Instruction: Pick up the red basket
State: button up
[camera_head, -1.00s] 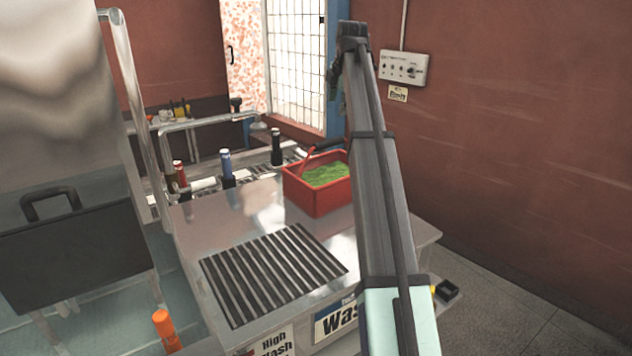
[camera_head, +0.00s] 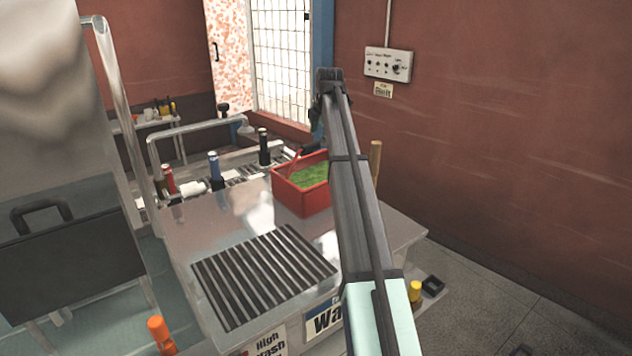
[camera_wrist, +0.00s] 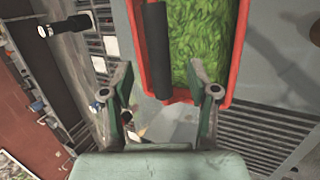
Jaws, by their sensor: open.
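The red basket (camera_head: 306,199) stands on the metal table, filled with green leafy stuff. It has a dark handle bar, which shows in the wrist view (camera_wrist: 157,48) along the basket's left side. In the wrist view the basket's red rim (camera_wrist: 238,60) fills the upper middle. My gripper (camera_wrist: 163,88) is open and empty, its two fingers pointing toward the near end of the basket. The dark bar's near end lies between the fingers in the picture; I cannot tell how far apart in depth they are. In the head view my arm hides the basket's right side and most of the gripper.
The metal table (camera_head: 215,235) has a dark slotted grate (camera_head: 262,276) in front of the basket. Black (camera_head: 264,148) and blue (camera_head: 214,168) bottle-like parts stand along a roller track at the left. A red-brown wall with a switch panel (camera_head: 388,64) is at the right.

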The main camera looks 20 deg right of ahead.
aim_at(316, 142)
jog(key=shift+p+x, duration=1.3)
jog(key=shift+x, duration=1.35)
jog(key=shift+a, duration=0.15)
grip_shut()
jog(key=shift+w+r, duration=0.1)
